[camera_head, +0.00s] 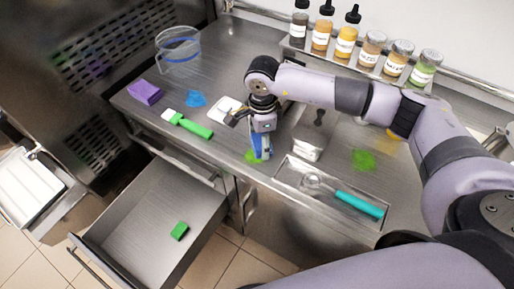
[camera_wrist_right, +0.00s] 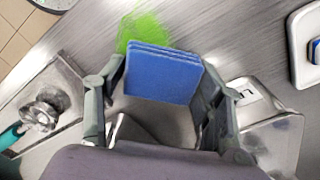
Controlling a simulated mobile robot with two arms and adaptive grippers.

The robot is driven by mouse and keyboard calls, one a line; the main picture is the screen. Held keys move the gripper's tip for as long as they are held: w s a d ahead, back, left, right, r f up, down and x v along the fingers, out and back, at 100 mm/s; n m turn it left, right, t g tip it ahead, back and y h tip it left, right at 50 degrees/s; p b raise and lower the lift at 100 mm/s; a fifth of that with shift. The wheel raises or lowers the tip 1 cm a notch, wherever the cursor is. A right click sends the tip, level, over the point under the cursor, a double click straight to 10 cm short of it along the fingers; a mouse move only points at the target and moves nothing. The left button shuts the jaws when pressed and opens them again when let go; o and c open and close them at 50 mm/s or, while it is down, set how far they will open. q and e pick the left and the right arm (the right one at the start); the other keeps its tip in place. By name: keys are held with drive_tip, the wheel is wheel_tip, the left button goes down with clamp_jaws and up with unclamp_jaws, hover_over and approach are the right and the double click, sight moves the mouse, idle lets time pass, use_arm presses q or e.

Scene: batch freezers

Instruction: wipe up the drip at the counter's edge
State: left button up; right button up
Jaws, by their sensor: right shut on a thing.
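My right gripper (camera_head: 262,128) is shut on a blue folded cloth or pad (camera_head: 256,141) and points down at the counter's front edge. The blue pad (camera_wrist_right: 162,75) stands between the two fingers in the right wrist view. A green drip (camera_head: 252,157) lies at the front edge of the steel counter (camera_head: 225,70), right beside the pad's lower end. The green drip (camera_wrist_right: 143,30) also shows just past the pad in the wrist view, partly hidden by it. I cannot tell whether the pad touches the counter. My left gripper is not in view.
A steel tray (camera_head: 283,180) with a teal-handled scoop (camera_head: 358,204) is right of the gripper. Another green spill (camera_head: 363,160) lies behind it. A green-handled scraper (camera_head: 190,125), purple sponge (camera_head: 145,92) and clear jug (camera_head: 178,52) are left. An open drawer (camera_head: 150,215) juts out below.

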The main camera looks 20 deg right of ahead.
sight(253, 159)
drive_tip(key=shift+w+d, duration=0.15)
drive_tip(key=shift+d, duration=0.1)
drive_tip(key=shift+a, duration=0.1)
drive_tip(key=shift+s+a+f+b, duration=0.15)
drive_tip(key=shift+s+a+b, duration=0.4)
drive_tip(key=shift+s+a, duration=1.6)
drive_tip(key=shift+a, duration=0.25)
drive_tip(key=shift+s+a, duration=0.3)
drive_tip(key=shift+a, duration=0.25)
drive_tip(key=shift+w+r+p, duration=0.15)
drive_tip(key=shift+r+p, duration=1.2)
drive_tip(key=shift+r, duration=1.85)
